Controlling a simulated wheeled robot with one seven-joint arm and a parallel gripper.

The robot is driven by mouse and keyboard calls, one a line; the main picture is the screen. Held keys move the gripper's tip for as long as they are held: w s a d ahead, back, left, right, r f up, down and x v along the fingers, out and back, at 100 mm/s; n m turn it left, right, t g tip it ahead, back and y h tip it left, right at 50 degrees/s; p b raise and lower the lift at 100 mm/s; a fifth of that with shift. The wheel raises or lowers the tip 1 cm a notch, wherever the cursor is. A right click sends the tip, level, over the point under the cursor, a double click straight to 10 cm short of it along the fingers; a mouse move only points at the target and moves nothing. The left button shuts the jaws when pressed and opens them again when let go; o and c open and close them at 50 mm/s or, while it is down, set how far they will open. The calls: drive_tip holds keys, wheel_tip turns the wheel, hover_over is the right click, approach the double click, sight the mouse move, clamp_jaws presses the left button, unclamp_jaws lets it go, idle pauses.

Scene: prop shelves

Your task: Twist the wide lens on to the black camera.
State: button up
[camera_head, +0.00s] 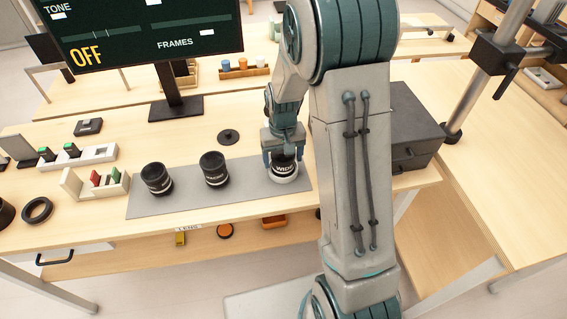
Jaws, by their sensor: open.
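The wide lens (284,168), black with a white "WIDE" label and a pale ring at its base, stands upright at the right end of a grey mat (238,194). My gripper (284,154) points down over it, with its open fingers on either side of the lens top. I cannot tell whether the fingers touch it. Two other black lenses stand on the mat, one in the middle (213,170) and one at the left (157,180). I cannot make out the black camera for certain; my arm hides part of the scene.
A dark drawer box (408,125) stands right of my arm. A monitor (150,30) reading "OFF" stands behind the mat. A black disc (229,137) lies behind the middle lens. A post with a black clamp (497,55) rises at right.

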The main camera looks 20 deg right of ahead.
drive_tip(key=c, duration=0.9)
drive_tip(key=shift+r+p, duration=2.05)
drive_tip(key=shift+r, duration=1.05)
